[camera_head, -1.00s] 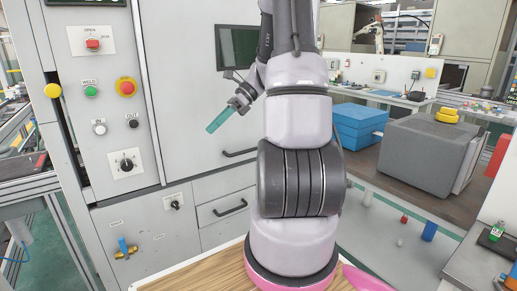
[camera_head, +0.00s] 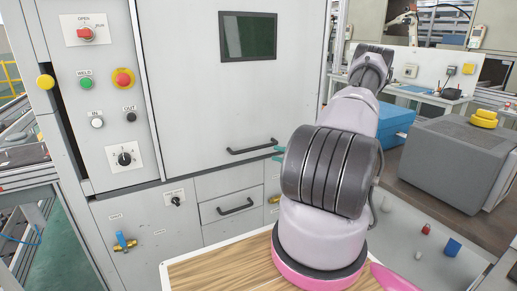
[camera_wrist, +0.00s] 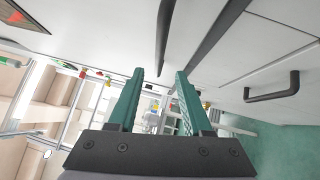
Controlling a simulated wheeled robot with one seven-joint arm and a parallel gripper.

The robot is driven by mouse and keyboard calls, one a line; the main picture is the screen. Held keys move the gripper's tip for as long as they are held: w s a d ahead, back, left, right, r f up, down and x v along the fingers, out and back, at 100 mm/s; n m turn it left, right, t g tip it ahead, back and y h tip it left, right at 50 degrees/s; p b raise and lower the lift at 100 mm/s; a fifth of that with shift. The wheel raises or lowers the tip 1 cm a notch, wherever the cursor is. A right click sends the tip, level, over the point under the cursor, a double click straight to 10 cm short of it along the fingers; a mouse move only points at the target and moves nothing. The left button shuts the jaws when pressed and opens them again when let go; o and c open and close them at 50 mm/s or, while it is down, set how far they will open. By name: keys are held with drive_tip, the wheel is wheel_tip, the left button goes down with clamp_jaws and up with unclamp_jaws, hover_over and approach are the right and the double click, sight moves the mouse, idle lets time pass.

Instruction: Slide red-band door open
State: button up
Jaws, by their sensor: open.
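A large grey cabinet door (camera_head: 185,90) with a dark window (camera_head: 248,36) and a black bar handle (camera_head: 252,147) fills the middle of the head view. I cannot make out a red band on it. My gripper is mostly hidden behind my arm there; a teal fingertip shows just right of the handle. In the wrist view my gripper (camera_wrist: 157,85) is open with nothing held. A dark bar (camera_wrist: 164,42), seemingly the door handle, reaches down toward the gap between the fingertips. I cannot tell whether they touch it.
Below the door is a drawer with a black handle (camera_head: 235,206), also seen in the wrist view (camera_wrist: 273,93). A control panel (camera_head: 105,90) with buttons stands left. A blue box (camera_head: 393,124) and grey machine (camera_head: 450,160) stand on a bench at right.

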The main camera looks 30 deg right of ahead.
sight(256, 148)
drive_tip(key=x, duration=1)
clamp_jaws()
idle(1.2)
